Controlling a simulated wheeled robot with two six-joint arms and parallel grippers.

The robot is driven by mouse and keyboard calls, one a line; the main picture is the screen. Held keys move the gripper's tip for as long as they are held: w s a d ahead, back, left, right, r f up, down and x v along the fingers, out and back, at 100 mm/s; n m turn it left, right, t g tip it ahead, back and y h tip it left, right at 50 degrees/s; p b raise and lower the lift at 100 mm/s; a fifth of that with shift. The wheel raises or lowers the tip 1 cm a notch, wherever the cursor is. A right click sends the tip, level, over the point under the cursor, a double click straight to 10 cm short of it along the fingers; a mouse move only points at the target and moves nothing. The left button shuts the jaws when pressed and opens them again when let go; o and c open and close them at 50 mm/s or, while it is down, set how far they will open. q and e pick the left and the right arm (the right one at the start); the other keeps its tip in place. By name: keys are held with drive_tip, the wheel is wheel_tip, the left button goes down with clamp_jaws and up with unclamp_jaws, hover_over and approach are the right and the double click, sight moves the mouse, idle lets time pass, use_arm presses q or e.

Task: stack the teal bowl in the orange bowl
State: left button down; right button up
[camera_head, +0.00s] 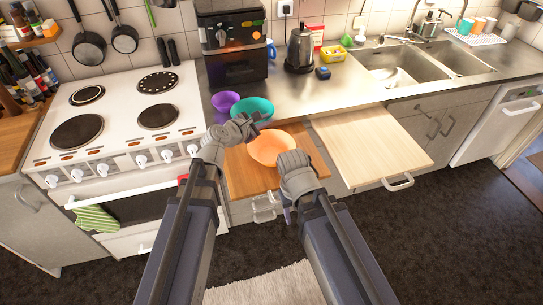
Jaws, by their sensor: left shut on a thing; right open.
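The teal bowl (253,106) is near the front edge of the steel counter, behind and slightly left of the orange bowl. My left gripper (250,121) is shut on the near rim of the teal bowl; its fingers are partly hidden by the wrist. Whether the teal bowl touches the counter is hard to tell. The orange bowl (268,147) sits upright on a brown wooden board (243,178), lower and nearer than the teal bowl. My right gripper (290,162) is open beside the orange bowl's right near rim; its fingertips are mostly hidden.
A purple bowl (225,101) stands close to the left of the teal bowl. A pale pull-out board (372,143) sticks out at right. The counter right of the teal bowl is clear.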

use_arm(q)
drive_tip(key=s+d+m+h, duration=0.1)
drive_tip(key=s+d, duration=0.2)
drive_tip(key=d, duration=0.3)
drive_tip(key=shift+g, duration=0.4)
wheel_tip(320, 180, down, 10)
drive_tip(key=b, duration=1)
drive_tip(key=shift+w+a+f, duration=0.1)
drive_tip(key=shift+w, duration=0.05)
drive_tip(key=shift+f+b, duration=0.65)
drive_tip(key=c, duration=1.2)
unclamp_jaws()
drive_tip(key=shift+r, duration=0.15)
